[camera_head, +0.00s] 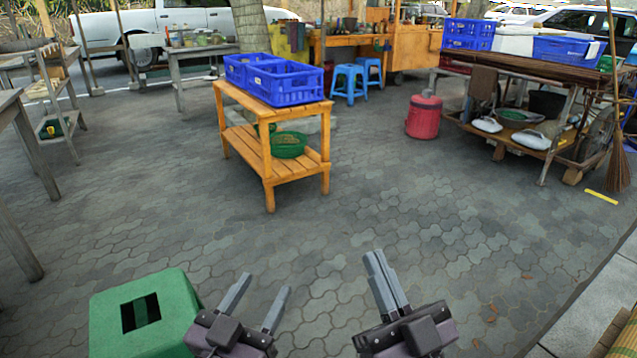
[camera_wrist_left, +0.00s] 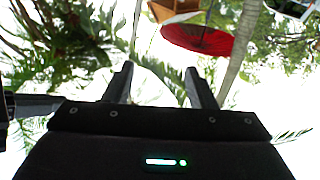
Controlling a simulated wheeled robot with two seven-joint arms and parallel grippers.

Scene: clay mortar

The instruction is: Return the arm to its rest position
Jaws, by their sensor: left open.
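My left gripper (camera_head: 259,281) is at the bottom centre of the head view, with its two fingers apart and nothing between them. It also shows in the left wrist view (camera_wrist_left: 157,72), open and empty against bright sky and foliage. My right gripper (camera_head: 375,254) is to the right of it in the head view. Its fingers lie side by side with no clear gap and hold nothing that I can see. Both grippers are over the paved floor (camera_head: 400,210), apart from any object.
A green stool (camera_head: 180,300) stands close beside my left gripper. A wooden table (camera_head: 325,165) with blue crates (camera_head: 290,85) and a green basket (camera_head: 288,146) stands ahead. A red gas cylinder (camera_head: 424,117) and a loaded cart (camera_head: 565,150) are at the right. The middle floor is clear.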

